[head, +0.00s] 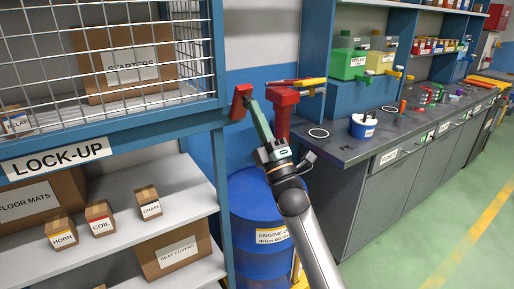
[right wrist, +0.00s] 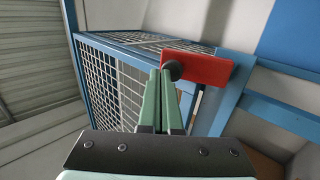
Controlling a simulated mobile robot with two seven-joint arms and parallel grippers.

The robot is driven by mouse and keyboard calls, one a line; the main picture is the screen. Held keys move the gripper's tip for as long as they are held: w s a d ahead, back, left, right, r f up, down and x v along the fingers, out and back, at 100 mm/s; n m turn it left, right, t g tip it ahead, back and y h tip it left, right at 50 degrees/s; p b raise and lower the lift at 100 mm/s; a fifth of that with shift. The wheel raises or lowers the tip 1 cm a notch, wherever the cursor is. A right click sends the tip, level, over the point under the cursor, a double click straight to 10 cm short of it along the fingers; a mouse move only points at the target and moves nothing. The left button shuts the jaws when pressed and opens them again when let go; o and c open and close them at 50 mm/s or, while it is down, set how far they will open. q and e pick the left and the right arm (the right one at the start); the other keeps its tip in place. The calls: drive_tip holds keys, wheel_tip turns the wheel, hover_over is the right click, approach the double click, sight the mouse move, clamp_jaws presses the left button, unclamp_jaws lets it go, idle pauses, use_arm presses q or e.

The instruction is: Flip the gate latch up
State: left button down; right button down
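The red gate latch (head: 240,102) is a bar at the right end of the blue-framed lock-up cage. In the right wrist view the red latch (right wrist: 203,69) lies across the cage's corner, with a dark round knob (right wrist: 174,70) at its left end. My right gripper (head: 250,100) has green fingers that reach up to the latch. In the right wrist view the fingertips of my right gripper (right wrist: 161,72) are together, right by the knob. I cannot tell whether they touch it. No object shows between them. My left gripper is not in view.
The wire cage (head: 110,70) and shelves with cardboard boxes stand on the left. A blue drum (head: 258,215) stands below my right arm. A red vise-like tool (head: 283,112) sits close right of the gripper, by the workbench (head: 345,150). Green floor is open at right.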

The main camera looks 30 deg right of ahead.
sight(249, 93)
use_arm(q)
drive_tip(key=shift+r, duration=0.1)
use_arm(e)
drive_tip(key=shift+s+r+x, duration=0.1)
drive_tip(key=shift+x, duration=1.2)
drive_tip(key=shift+s+r+x, duration=0.15)
drive_tip(key=shift+x, duration=1.1)
drive_tip(key=shift+w+a, duration=0.1)
